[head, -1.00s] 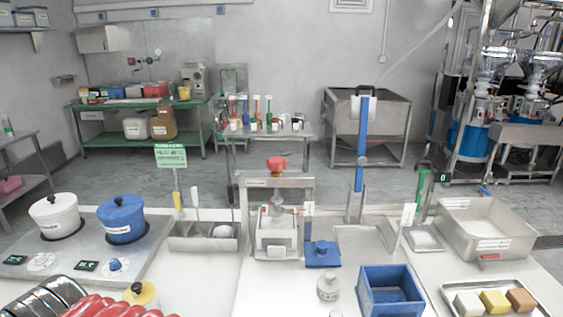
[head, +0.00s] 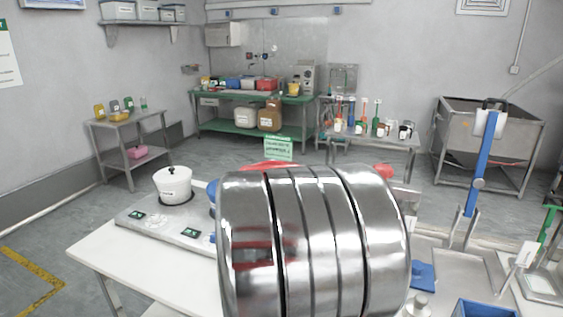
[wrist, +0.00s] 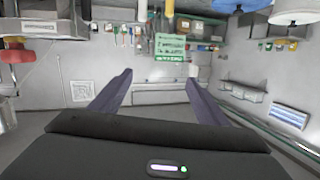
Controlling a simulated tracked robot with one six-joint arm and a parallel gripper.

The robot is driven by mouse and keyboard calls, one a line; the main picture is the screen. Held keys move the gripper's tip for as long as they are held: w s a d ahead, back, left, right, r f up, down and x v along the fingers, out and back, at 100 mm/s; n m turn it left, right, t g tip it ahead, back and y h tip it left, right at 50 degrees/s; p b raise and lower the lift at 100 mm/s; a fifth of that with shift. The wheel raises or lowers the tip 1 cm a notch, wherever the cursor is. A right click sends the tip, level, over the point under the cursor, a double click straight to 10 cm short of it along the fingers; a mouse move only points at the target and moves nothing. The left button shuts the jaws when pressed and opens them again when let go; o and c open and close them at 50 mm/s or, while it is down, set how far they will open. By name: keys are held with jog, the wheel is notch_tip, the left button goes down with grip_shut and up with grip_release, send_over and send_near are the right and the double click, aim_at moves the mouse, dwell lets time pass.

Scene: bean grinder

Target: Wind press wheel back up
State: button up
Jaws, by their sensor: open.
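The press wheel (head: 383,170) is red and sits on top of the press's metal frame (head: 408,200). In the head view, my arm's metal link hides much of the press. The wrist view is upside down and shows the red wheel (wrist: 16,56) at the far left, against the labelled metal frame (wrist: 40,27). My gripper (wrist: 159,78) is open and empty, with its dark fingers spread apart. The wheel is outside the fingers, well to their left in the picture. My gripper is hidden in the head view.
A white-lidded pot (head: 173,186) stands on the hob at left; a blue pot (head: 212,192) is partly hidden. A tall blue lever (head: 480,165) stands right of the press, near a blue box (head: 485,309). A green sign (head: 278,147) stands behind. Open floor lies at left.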

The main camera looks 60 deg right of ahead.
jog(key=s+d+f+m+g+h, duration=0.25)
jog(key=s+d+g, duration=0.25)
jog(key=s+d, duration=0.4)
jog(key=m+g, duration=0.5)
jog(key=g, duration=0.2)
send_near(389, 168)
notch_tip(389, 168, down, 3)
jog(key=w, duration=0.1)
jog(key=shift+w+d+r+n+h, duration=0.15)
jog(key=shift+r+n+h, duration=0.1)
jog(key=shift+h, duration=0.2)
jog(key=x, duration=1.3)
jog(key=shift+d, duration=0.4)
jog(key=shift+c, duration=0.4)
